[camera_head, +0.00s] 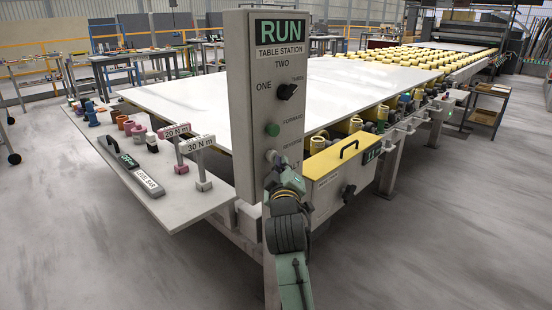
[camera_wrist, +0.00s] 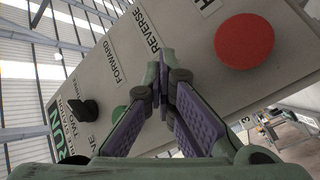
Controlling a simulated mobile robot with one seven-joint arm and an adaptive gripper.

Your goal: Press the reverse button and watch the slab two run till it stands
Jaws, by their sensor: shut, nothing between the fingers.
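The grey control post (camera_head: 256,190) carries a lit RUN display (camera_head: 281,29) over the words TABLE STATION TWO. On it are a black selector knob (camera_head: 287,91), a green FORWARD button (camera_head: 272,129) and a pale REVERSE button (camera_head: 270,156). In the wrist view the shut fingertips (camera_wrist: 161,70) cover the REVERSE button; contact cannot be told. The red button (camera_wrist: 244,41) is clear of them. A large white slab (camera_head: 320,85) lies flat on the roller table.
A side shelf (camera_head: 165,205) left of the post holds a LEVEL BAR case (camera_head: 142,175), torque-labelled tools and coloured small parts. A yellow-topped box (camera_head: 335,163) stands right of the post. Yellow rollers (camera_head: 400,57) lead back to a machine (camera_head: 465,32). Open floor lies to the right.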

